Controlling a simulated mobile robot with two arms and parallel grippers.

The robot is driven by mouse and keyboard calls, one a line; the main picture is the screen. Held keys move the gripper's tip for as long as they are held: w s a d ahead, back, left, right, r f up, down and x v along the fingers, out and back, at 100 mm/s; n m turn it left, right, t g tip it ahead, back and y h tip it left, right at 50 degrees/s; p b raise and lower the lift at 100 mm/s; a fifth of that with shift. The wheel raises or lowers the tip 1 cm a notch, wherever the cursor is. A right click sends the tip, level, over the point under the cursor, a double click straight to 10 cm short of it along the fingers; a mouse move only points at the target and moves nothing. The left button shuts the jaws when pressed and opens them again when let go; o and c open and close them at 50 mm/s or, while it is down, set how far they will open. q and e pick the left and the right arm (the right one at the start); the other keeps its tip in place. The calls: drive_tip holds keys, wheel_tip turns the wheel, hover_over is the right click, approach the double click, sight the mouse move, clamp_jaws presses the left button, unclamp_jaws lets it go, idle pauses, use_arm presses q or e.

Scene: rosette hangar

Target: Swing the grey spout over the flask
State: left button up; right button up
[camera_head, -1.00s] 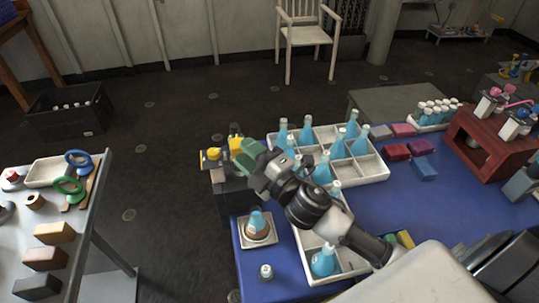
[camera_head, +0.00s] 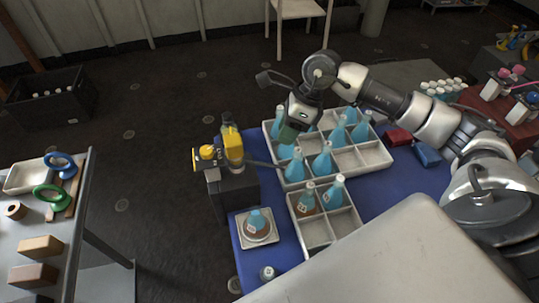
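The grey spout (camera_head: 264,164) is a thin bar that sticks out to the right from a yellow-topped dispenser (camera_head: 232,146). Its far end reaches the near left edge of the large bottle crate. The flask (camera_head: 257,222), with blue above and brown below, stands upright on a small white dish (camera_head: 269,238), nearer to me than the spout; the spout does not point over it. My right gripper (camera_head: 287,134), with green fingertips, hangs over the large crate, above and right of the spout's end, and seems apart from it. Its finger gap is hidden. My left gripper is out of view.
A small jar (camera_head: 267,272) stands at the blue table's (camera_head: 242,262) near left edge. A grey side table (camera_head: 85,200) is at left, across a floor gap.

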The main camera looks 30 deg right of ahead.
sight(257, 164)
drive_tip(key=p+x, duration=0.1)
drive_tip(key=x, duration=0.8)
drive_tip(key=shift+a+f+p, duration=0.25)
drive_tip(key=shift+p, duration=0.05)
clamp_jaws()
